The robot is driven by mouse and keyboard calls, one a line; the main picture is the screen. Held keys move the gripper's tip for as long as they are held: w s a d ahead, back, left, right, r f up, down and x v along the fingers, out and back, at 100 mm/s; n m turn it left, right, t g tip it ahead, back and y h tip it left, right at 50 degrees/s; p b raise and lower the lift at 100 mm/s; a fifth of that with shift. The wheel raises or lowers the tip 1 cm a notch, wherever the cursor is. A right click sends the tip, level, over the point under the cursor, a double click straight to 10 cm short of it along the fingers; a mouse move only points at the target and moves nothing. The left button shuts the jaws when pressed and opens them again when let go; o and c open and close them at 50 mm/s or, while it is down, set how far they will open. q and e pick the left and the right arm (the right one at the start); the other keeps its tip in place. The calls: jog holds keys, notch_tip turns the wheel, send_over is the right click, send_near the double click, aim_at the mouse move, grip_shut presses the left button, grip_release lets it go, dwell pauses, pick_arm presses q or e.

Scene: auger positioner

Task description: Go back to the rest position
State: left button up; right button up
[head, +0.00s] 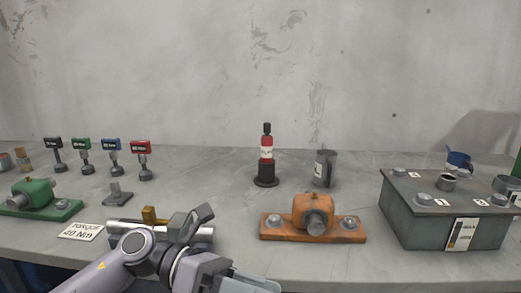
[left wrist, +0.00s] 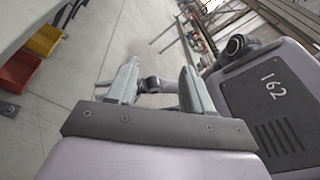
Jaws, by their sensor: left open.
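My left arm comes in from the lower left of the head view and bends over the bench's front edge. Its left gripper is only partly visible at the bottom edge of the head view. In the left wrist view my left gripper (left wrist: 158,88) has its two pale fingers apart with nothing held between them. It points away from the bench, over the grey floor. My right gripper is in neither view.
The grey bench (head: 345,265) holds an orange block on a plate (head: 314,225), a red bottle (head: 266,150), a grey box (head: 445,215), a green fixture (head: 38,196) and several labelled tools (head: 82,155). Yellow (left wrist: 44,40) and red bins (left wrist: 17,72) show at left.

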pick_arm(q)
jog(key=w+a+f+n+t+y+p, duration=0.1)
jog(key=w+a+f+n+t+y, duration=0.2)
jog(key=n+t, duration=1.05)
jog(key=w+a+f+n+t+y+p, duration=0.1)
jog(key=w+a+f+n+t, duration=0.4)
jog(key=n, duration=1.4)
jog(key=s+a+f+n+g+y, duration=0.1)
jog(key=s+a+f+n+y, duration=0.2)
jog(key=s+a+f+n, duration=0.1)
jog(key=s+a+f+n+g+y+p, duration=0.1)
jog(key=s+a+f+n+y, duration=0.2)
jog(key=s+f, duration=0.4)
jog(key=s+a+f+n+g+y, duration=0.1)
jog(key=s+a+f+n+y, duration=0.3)
jog(key=f, duration=0.6)
jog(key=s+a+n, duration=0.1)
jog(key=s+n, duration=0.1)
jog(key=n, duration=0.1)
jog(key=shift+s+f+n+p, duration=0.25)
jog(key=shift+s+n+p, duration=0.05)
jog(key=shift+n+p, duration=0.1)
